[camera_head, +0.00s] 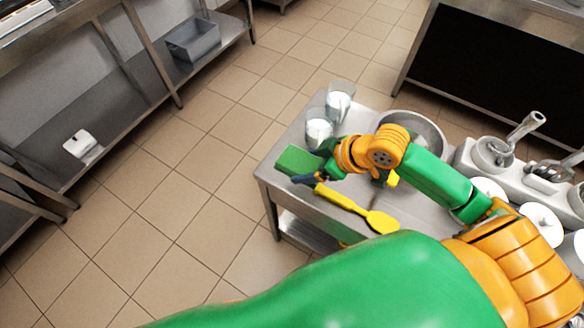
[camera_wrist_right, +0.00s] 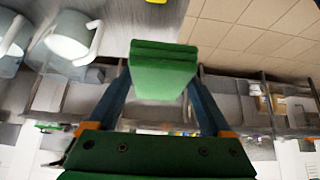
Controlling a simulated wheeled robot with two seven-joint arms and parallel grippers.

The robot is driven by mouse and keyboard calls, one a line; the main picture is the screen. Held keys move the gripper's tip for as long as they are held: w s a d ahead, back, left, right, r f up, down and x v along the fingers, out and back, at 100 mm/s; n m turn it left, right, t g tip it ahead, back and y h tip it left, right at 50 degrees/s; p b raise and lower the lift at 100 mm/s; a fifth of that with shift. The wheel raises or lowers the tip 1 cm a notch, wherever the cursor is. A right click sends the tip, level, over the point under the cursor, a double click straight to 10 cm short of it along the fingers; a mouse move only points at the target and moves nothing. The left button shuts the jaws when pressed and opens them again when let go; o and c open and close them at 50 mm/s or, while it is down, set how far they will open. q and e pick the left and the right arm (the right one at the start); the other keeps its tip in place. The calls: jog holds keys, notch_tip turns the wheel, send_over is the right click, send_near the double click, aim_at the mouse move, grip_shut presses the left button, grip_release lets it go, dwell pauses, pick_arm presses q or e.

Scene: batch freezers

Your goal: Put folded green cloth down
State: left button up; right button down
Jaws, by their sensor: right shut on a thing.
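My right gripper (camera_head: 316,177) is at the left end of the small metal table in the head view, shut on the folded green cloth (camera_head: 297,160). In the right wrist view the cloth (camera_wrist_right: 163,68) sits between the two blue fingers of the gripper (camera_wrist_right: 160,90). The cloth appears as a thick folded block. Whether it touches the table top cannot be told. My left gripper is not in view; a large green arm part covers the bottom of the head view.
On the table (camera_head: 274,172) are a yellow spatula (camera_head: 345,203), a metal bowl (camera_head: 425,130) and two clear jugs with white contents (camera_head: 339,103). Machines with white-lidded containers (camera_head: 541,222) stand at the right. A grey bin (camera_head: 193,40) is on the left shelf. Tiled floor is free left of the table.

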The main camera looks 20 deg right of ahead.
aim_at(291, 162)
jog(key=x, duration=0.2)
jog(key=w+x, duration=0.1)
jog(key=x, duration=0.2)
jog(key=d+b+x, duration=0.1)
jog(key=x, duration=0.2)
jog(key=shift+w, duration=0.45)
notch_tip(291, 162, down, 3)
jog(key=shift+r, duration=0.15)
jog(key=shift+f, duration=0.25)
grip_release()
jog(key=shift+s+d+r, duration=0.1)
jog(key=shift+d+r, duration=0.05)
jog(key=shift+r, duration=0.2)
jog(key=p+v, duration=0.1)
jog(key=v, duration=1)
jog(key=shift+s+d+r+p, duration=0.1)
jog(key=shift+s+r+p, duration=0.05)
jog(key=shift+r+p, duration=0.15)
jog(key=shift+f, duration=0.1)
